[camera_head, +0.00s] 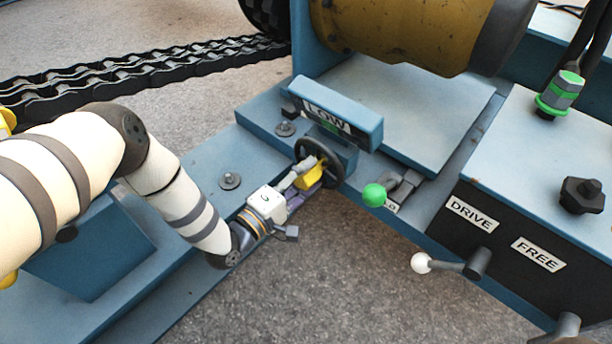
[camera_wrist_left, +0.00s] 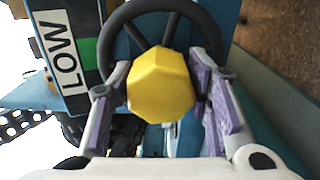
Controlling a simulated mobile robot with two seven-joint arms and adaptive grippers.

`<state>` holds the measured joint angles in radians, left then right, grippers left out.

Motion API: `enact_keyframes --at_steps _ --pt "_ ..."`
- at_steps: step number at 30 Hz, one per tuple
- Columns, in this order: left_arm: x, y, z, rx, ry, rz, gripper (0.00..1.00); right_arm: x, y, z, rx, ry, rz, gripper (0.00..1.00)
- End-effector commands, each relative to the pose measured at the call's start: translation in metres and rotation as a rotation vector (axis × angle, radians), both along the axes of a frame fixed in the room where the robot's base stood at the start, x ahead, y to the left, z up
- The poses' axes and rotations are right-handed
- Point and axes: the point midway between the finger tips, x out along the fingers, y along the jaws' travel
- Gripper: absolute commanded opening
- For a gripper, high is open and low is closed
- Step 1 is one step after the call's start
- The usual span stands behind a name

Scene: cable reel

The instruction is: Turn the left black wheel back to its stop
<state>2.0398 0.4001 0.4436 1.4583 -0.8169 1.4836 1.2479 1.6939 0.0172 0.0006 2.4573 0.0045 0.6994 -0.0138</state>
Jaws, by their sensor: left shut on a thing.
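The black wheel (camera_head: 337,160) stands under a blue housing with a LOW sign (camera_head: 326,118). Its rim and spokes also show in the left wrist view (camera_wrist_left: 212,35). A yellow faceted knob (camera_head: 311,175) sits at the wheel, and the left wrist view shows it large in front of the rim (camera_wrist_left: 161,85). My left gripper (camera_head: 303,178) is shut on the yellow knob, with a purple-padded finger on each side of it. The knob hides part of the wheel. My right gripper is not in view.
A green ball-topped lever (camera_head: 374,195) is close on the wheel's right. A white-knobbed lever (camera_head: 421,263) sticks out by the DRIVE sign (camera_head: 471,214). A yellow drum (camera_head: 395,35) is behind. Bare floor (camera_head: 330,270) lies in front of the wheel.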

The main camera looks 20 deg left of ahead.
Motion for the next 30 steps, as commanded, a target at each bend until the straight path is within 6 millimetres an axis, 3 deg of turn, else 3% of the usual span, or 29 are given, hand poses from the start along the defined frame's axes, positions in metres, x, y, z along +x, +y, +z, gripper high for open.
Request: enact_keyframes --at_steps 15,30 --pt "-0.001 0.000 -0.002 -0.421 0.159 -0.002 0.00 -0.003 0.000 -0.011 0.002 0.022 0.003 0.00" --pt "-0.001 0.000 0.000 -0.619 0.230 -0.003 0.00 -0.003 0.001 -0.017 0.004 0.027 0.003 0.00"
